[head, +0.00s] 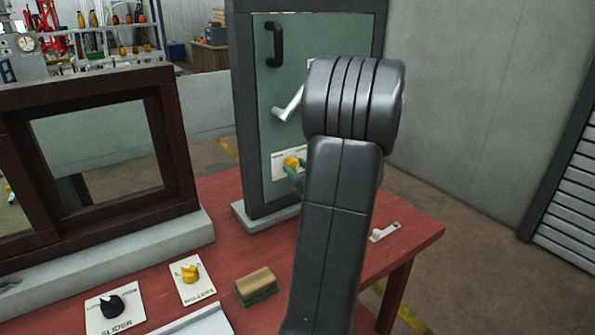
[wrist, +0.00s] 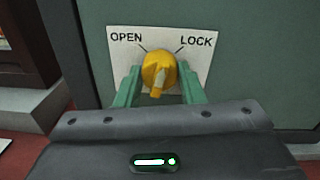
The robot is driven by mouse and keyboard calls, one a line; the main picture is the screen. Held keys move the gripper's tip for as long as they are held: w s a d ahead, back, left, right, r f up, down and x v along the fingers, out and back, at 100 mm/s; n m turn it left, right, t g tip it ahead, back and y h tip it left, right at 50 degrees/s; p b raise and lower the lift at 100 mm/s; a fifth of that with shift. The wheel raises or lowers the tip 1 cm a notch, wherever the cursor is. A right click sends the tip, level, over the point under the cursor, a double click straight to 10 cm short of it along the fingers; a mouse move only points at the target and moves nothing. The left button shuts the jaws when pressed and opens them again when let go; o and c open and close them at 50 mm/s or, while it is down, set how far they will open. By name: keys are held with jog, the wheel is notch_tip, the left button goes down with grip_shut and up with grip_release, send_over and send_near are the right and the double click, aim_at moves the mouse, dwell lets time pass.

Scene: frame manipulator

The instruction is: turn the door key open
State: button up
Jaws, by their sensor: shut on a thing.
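The door key is a yellow knob (wrist: 158,70) on a white plate (wrist: 120,40) lettered OPEN at left and LOCK at right. In the wrist view my gripper (wrist: 160,74) has its green fingers on either side of the knob, shut on it. The knob's ridge faces the camera; I cannot tell which mark it points to. In the head view the key (head: 291,161) is low on the green door (head: 262,110), with a green finger of my gripper (head: 294,171) beside it. My arm hides the door's right part.
The door has a black handle (head: 274,45) and a grey lever (head: 288,104) above the key. A dark brown window frame (head: 180,150) stands left. On the red table (head: 225,240) are a sponge-like block (head: 256,285), a yellow roller knob (head: 190,273) and a black slider knob (head: 111,306).

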jog(key=n+b, duration=0.1)
jog(key=b, duration=0.1)
jog(key=n+b, duration=0.1)
jog(key=b, duration=0.1)
jog(key=shift+f+n, duration=0.35)
jog(key=shift+n, duration=0.05)
jog(key=n+b, duration=0.3)
jog(key=b, duration=0.2)
jog(key=shift+n+b, duration=0.3)
jog(key=n+b, duration=0.3)
jog(key=b, duration=0.1)
jog(key=shift+r+h, duration=0.15)
jog(key=shift+h, duration=0.15)
jog(key=shift+r+n+b, duration=0.15)
jog(key=shift+n+b, duration=0.75)
jog(key=shift+b, duration=0.35)
jog(key=shift+r, duration=0.1)
jog(key=o, duration=1)
